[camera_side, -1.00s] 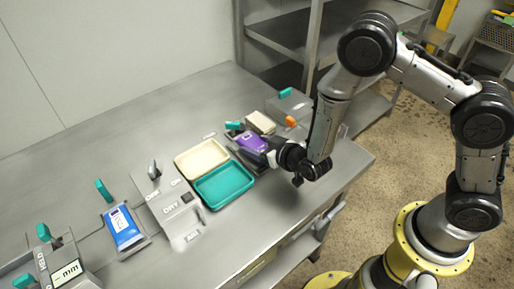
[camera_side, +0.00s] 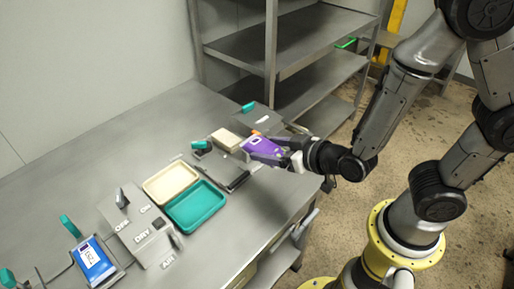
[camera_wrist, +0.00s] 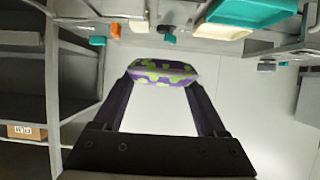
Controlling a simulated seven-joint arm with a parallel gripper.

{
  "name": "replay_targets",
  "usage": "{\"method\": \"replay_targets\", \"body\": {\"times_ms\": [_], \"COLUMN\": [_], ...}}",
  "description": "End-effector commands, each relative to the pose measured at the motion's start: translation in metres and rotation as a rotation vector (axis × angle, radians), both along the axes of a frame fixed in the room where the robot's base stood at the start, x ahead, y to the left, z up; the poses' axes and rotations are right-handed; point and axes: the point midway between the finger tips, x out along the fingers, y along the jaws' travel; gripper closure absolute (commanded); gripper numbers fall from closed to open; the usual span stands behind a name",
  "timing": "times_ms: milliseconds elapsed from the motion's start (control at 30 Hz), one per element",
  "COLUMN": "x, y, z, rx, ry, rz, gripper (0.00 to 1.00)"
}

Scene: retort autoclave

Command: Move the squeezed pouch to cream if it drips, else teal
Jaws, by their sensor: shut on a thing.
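A purple pouch (camera_side: 258,147) is held between the fingers of my gripper (camera_side: 259,153), above the back right of the table. In the wrist view the pouch (camera_wrist: 163,72) shows green spots and spans both fingertips. No drops are visible under it, though its underside is largely hidden in the side view. The cream tray (camera_side: 171,183) and the teal tray (camera_side: 195,207) lie side by side, empty, left of the gripper. The teal tray (camera_wrist: 252,11) also shows at the top of the wrist view.
A dark-edged plate fixture (camera_side: 228,172) lies between trays and gripper. A beige block (camera_side: 226,139) and a grey box (camera_side: 252,120) stand behind. A metal shelf (camera_side: 290,45) stands behind.

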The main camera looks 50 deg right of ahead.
Motion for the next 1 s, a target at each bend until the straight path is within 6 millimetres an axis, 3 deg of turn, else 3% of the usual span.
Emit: {"method": "replay_targets", "body": {"times_ms": [233,400,600,800,1000], "x": [0.006,0.029,0.058,0.073,0.075], "y": [-0.039,-0.072,-0.097,-0.087,-0.079], "z": [-0.002,-0.006,-0.009,-0.009,-0.008], "rx": [-0.006,-0.009,-0.006,-0.007,-0.001], "ry": [0.007,0.005,0.000,-0.004,-0.004], "rz": [-0.107,-0.159,-0.132,-0.032,0.004], "gripper": [0.94,0.94,0.94,0.94,0.94]}}
